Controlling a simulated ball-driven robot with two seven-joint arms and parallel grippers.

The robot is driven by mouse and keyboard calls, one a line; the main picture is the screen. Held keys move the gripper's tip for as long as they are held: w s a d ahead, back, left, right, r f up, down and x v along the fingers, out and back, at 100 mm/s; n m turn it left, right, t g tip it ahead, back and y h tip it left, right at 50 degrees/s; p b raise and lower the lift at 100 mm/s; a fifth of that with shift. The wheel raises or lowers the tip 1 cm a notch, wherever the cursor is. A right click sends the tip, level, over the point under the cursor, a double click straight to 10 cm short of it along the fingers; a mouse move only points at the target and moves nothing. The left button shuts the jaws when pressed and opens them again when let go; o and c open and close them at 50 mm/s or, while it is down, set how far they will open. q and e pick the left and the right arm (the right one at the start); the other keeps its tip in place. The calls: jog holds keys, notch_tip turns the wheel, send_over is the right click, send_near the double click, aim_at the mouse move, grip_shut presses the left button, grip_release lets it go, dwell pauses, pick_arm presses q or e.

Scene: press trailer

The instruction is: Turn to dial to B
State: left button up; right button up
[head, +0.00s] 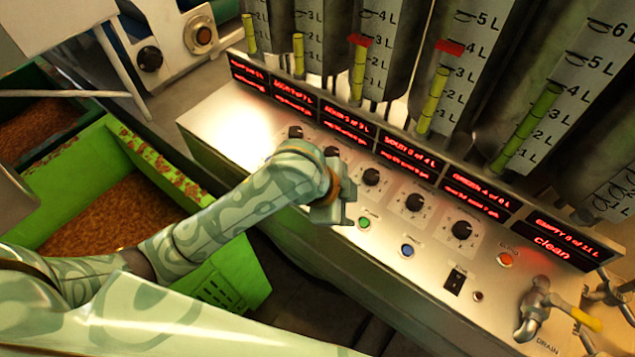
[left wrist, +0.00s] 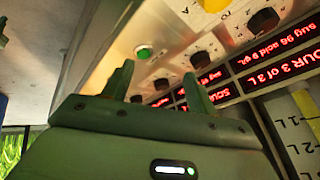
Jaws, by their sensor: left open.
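A row of several black dials runs along the metal control panel (head: 240,115) in the head view. Three that show clearly are one dial (head: 371,176), a second (head: 414,202) and a third (head: 462,230). The letters around them are too small to read, so I cannot tell which setting each points to. My left gripper (head: 330,212) is open and empty, above the panel beside the green button (head: 364,222) and left of the dials. In the left wrist view its two fingers (left wrist: 160,82) stand apart, with a dial (left wrist: 262,21) beyond them to the upper right.
Red-lit displays (head: 408,155) stand behind the dials, below the tall marked tanks (head: 387,50). A blue button (head: 407,250), an orange button (head: 505,259), a black switch (head: 455,280) and a drain tap (head: 533,308) are to the right. Green bins (head: 95,150) stand left.

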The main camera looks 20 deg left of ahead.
pick_arm(q)
jog(key=w+a+r+m+g+y, duration=0.5)
jog(key=a+r, duration=0.3)
jog(key=r, duration=0.3)
jog(key=shift+m+t+h, duration=0.3)
jog(key=shift+m, duration=0.1)
jog(key=f+b, duration=0.2)
jog(key=f, duration=0.3)
jog(key=f+b, duration=0.2)
jog(key=f, duration=0.3)
jog(key=f+b, duration=0.2)
jog(key=f, duration=0.3)
jog(key=shift+w+d+b, duration=0.1)
jog(key=shift+d+b, duration=0.2)
jog(key=shift+b, duration=0.05)
jog(key=shift+f+b, duration=0.3)
jog(key=shift+f, duration=0.3)
pick_arm(e)
notch_tip(320, 180, down, 7)
jog(key=s, duration=0.1)
jog(key=shift+d, duration=0.15)
jog(key=shift+s, duration=0.1)
pick_arm(q)
jog(key=c, duration=1)
jog(key=shift+r, duration=0.1)
pick_arm(e)
jog(key=shift+r, duration=0.1)
